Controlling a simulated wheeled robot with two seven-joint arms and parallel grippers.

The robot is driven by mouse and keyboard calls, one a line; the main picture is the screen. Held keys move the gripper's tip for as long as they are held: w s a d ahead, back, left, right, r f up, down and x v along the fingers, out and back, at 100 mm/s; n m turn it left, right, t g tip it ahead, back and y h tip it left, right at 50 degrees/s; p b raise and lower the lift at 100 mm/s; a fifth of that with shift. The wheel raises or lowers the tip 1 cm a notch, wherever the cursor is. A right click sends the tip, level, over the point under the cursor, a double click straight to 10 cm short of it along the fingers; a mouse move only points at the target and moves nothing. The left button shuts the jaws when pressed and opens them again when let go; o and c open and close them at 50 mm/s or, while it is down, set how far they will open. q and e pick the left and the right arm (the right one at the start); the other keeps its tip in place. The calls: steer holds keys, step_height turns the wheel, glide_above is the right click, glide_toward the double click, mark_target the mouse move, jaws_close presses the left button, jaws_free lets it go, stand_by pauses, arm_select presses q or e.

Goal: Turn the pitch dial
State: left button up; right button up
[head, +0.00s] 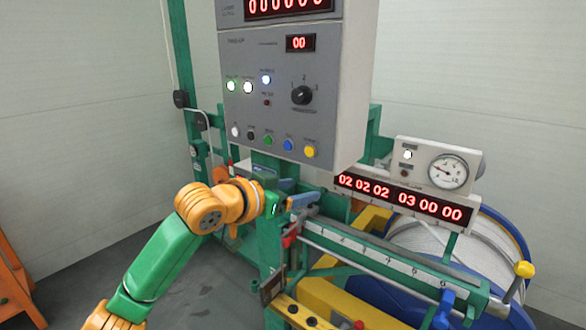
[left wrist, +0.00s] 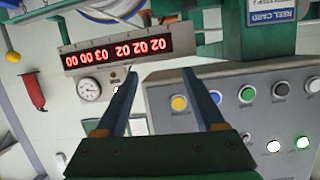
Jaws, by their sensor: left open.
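No dial in view has a label I can read as pitch. A black rotary knob (head: 302,95) with marks 1, 2 and 3 is on the grey control panel (head: 345,85) in the head view. It is not seen in the left wrist view. My left gripper (head: 306,200) is below the panel, clear of the knob. In the left wrist view my left gripper (left wrist: 160,72) has its two blue fingers apart with nothing between them. A round white gauge (head: 448,173) stands right of the panel; it also shows in the left wrist view (left wrist: 89,88). My right gripper is not in view.
Push buttons, including a yellow one (head: 310,151), line the panel's lower edge. A red digit display (head: 403,198) is to the right. Below runs a scaled rail (head: 375,255) with a yellow-knobbed lever (head: 524,269) at its right. A blue-rimmed reel (head: 505,235) stands behind.

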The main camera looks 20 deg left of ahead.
mark_target(297, 97)
arm_select(q)
steer(key=s+a+r+n+t, duration=0.1)
steer(key=a+r+t, duration=0.1)
steer(key=r, duration=0.6)
steer(key=s+a+r+t, duration=0.1)
steer(key=a+r, duration=0.2)
steer(key=r, duration=0.5)
steer(key=shift+h, duration=0.4)
steer(key=p+x, duration=0.1)
steer(key=x, duration=0.1)
steer(key=p+x, duration=0.1)
steer(key=x, duration=0.2)
steer(key=r+p+x, duration=0.1)
steer(key=x, duration=0.1)
steer(key=shift+w+r+p, duration=0.1)
steer(key=shift+w+p, duration=0.05)
steer(key=shift+p, duration=0.25)
steer(key=shift+w+d, duration=0.15)
jaws_close()
